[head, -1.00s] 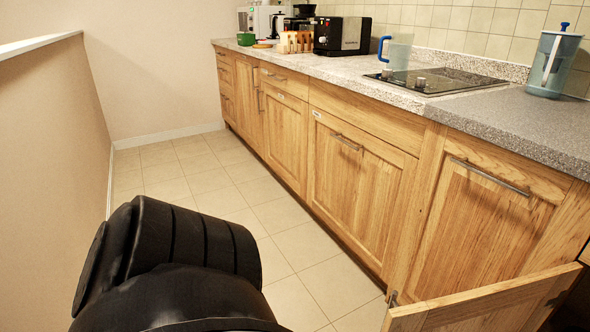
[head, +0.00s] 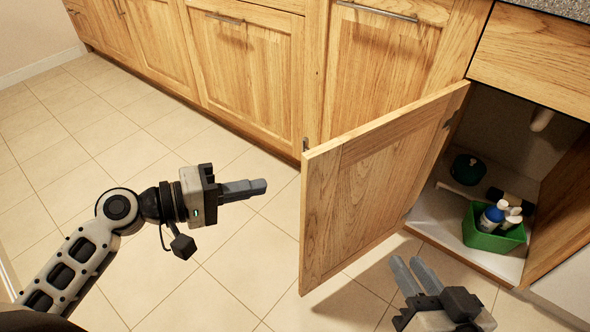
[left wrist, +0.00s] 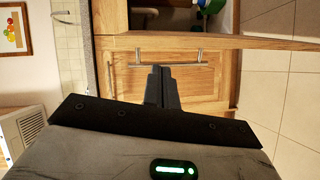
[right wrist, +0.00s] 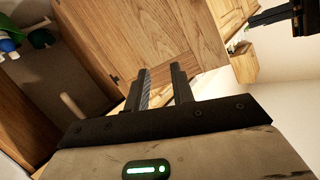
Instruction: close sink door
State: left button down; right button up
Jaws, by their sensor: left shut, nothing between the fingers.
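The sink door (head: 375,185) is a wooden panel standing wide open, swung out from the sink cabinet (head: 500,165). My left gripper (head: 262,186) is shut and empty, to the left of the door and apart from it. In the left wrist view, its closed fingers (left wrist: 162,88) point toward wooden cabinet fronts. My right gripper (head: 403,268) is open and empty, low on the cabinet-interior side of the door. In the right wrist view, its fingers (right wrist: 158,86) are apart, with a wooden panel (right wrist: 150,35) beyond them. Contact with it cannot be told.
A green bin (head: 492,232) with several bottles stands inside the cabinet, near a dark round item (head: 468,169). A white pipe (head: 541,119) hangs above. Closed cabinet fronts (head: 250,60) run along the left. The tiled floor (head: 120,150) is clear.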

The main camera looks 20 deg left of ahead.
pick_arm(q)
notch_tip(320, 180, up, 4)
jog(key=a+n+h+b, duration=0.1)
jog(key=a+h, duration=0.1)
jog(key=x, duration=1)
jog(key=shift+w+r+t, duration=0.25)
jog(key=shift+w+t, duration=0.05)
jog(key=shift+w, duration=0.1)
pick_arm(e)
jog(key=shift+a+r+y, duration=0.1)
jog(key=shift+a+y, duration=0.1)
jog(key=shift+y, duration=0.1)
